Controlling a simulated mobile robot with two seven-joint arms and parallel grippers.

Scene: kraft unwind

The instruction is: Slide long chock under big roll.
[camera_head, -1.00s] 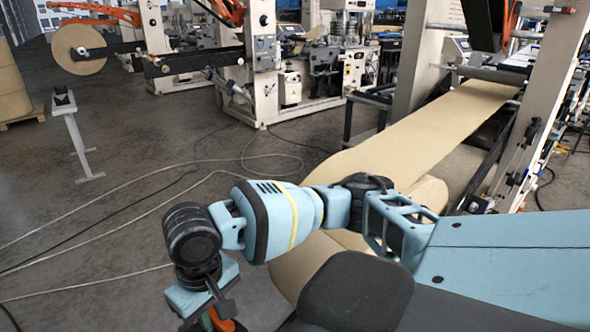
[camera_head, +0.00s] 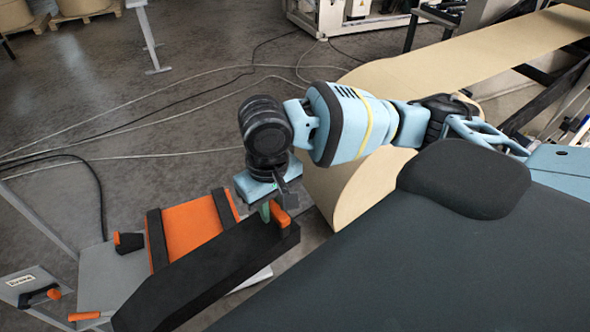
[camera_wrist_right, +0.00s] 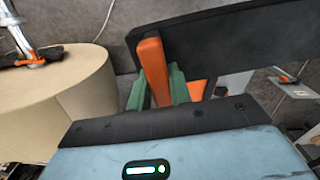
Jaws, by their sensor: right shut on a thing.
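The long chock (camera_head: 215,268) is a long black bar with an orange handle at its far end. My right gripper (camera_head: 272,210) is shut on that handle. In the right wrist view its green fingers (camera_wrist_right: 155,88) stand on either side of the orange handle, and the black chock (camera_wrist_right: 235,45) extends to the right. The big roll (camera_head: 345,190) of kraft paper is just right of the gripper, partly hidden by my arm. The roll (camera_wrist_right: 55,85) shows at left in the wrist view. The chock's end appears apart from the roll. My left gripper is out of view.
A grey cart (camera_head: 85,275) with an orange piece (camera_head: 190,232) crossed by black straps lies beside and under the chock; contact is unclear. Cables (camera_head: 150,115) cross the open floor left of the roll. The paper web (camera_head: 480,55) runs from the roll to the upper right.

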